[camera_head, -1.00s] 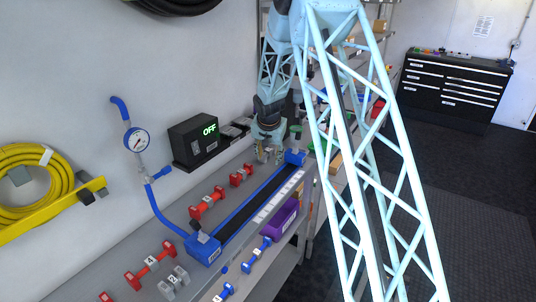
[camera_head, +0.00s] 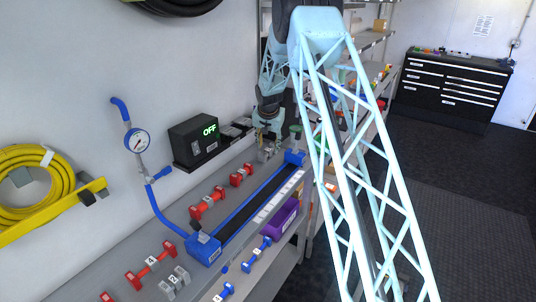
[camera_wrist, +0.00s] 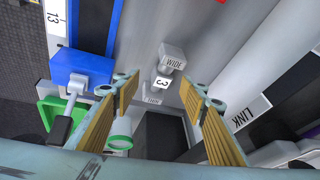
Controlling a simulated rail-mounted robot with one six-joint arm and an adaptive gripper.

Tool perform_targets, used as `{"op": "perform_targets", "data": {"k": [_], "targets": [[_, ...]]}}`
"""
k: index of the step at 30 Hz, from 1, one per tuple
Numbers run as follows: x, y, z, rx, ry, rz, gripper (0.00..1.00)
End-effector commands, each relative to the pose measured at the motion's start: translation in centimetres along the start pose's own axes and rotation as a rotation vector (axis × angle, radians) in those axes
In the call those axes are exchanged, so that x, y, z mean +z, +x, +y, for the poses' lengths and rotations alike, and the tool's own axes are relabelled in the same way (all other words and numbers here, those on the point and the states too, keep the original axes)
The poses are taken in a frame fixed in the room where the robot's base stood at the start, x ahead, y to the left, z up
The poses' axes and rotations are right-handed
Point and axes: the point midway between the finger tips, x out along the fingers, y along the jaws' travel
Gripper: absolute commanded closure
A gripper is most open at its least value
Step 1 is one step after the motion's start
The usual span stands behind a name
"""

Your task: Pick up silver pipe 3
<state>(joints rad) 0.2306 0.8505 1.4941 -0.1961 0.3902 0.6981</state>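Silver pipe 3 (camera_wrist: 164,78) is a short grey piece labelled "3" and "WIDE", lying on the grey bench. In the wrist view it lies between and just beyond my fingertips, apart from both. My gripper (camera_wrist: 161,97) is open and empty, with one tan-padded finger on each side. In the head view my gripper (camera_head: 265,135) hangs over the far end of the bench. A small silver piece (camera_head: 265,154) shows just below it, partly hard to make out.
A blue-ended proportioner (camera_head: 203,247) runs along the bench; its blue far end (camera_wrist: 82,68) and a green part (camera_wrist: 58,115) are left in the wrist view. A black box reading OFF (camera_head: 195,140) stands by the wall. Red pipes (camera_head: 207,203) and another silver pipe (camera_head: 174,282) lie nearer.

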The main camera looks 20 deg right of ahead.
Motion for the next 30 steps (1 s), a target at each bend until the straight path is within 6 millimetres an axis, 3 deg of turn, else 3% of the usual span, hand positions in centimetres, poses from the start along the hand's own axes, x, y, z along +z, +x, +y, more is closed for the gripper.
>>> {"op": "perform_targets", "data": {"k": [20,30], "targets": [[-1.0,0.4,-0.4,-0.001,-0.001,0.001,0.61],[-0.9,3.7,-0.3,0.000,-0.001,-0.001,0.61]]}}
